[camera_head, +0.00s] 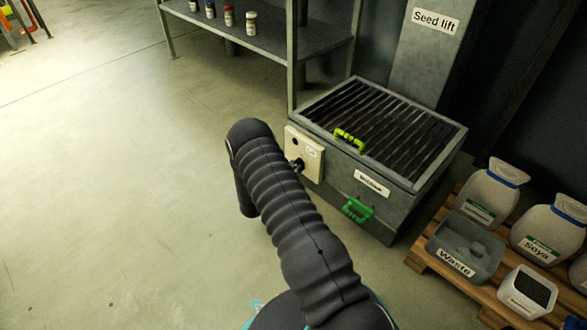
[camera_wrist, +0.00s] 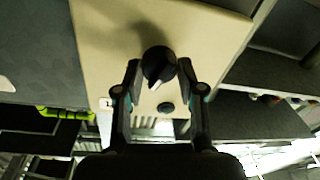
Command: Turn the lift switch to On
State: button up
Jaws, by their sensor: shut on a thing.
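The lift switch is a round black knob (camera_wrist: 159,64) on a cream switch box (camera_wrist: 205,35) in the wrist view. A white pointer mark on the knob points towards the picture's bottom, slightly left. My gripper (camera_wrist: 160,76) has one finger on each side of the knob and is shut on it. In the head view the switch box (camera_head: 314,152) is on the left side of the grey seed lift hopper (camera_head: 390,205). My arm comes up in front of it, and the knob and fingertips are hard to make out there. The On and Off lettering is not readable.
The hopper has a slatted grille top, a yellow-green handle (camera_head: 349,141) and a green handle (camera_head: 357,210). A shelf (camera_head: 290,38) with small bottles stands behind. A pallet (camera_head: 478,285) with sacks and a Waste bin (camera_head: 440,238) is at the right. The floor at left is clear.

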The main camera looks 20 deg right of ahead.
jog(key=m, duration=0.4)
jog(key=shift+d+m+g+h, duration=0.1)
jog(key=shift+m+g+h, duration=0.2)
jog(key=shift+m, duration=2.2)
jog(key=o, duration=1.1)
jog(key=shift+s+d, duration=0.1)
jog(key=shift+d, duration=0.1)
jog(key=shift+o, duration=0.2)
jog(key=shift+a, duration=0.2)
jog(key=shift+a+f, duration=0.1)
jog(key=shift+a, duration=0.05)
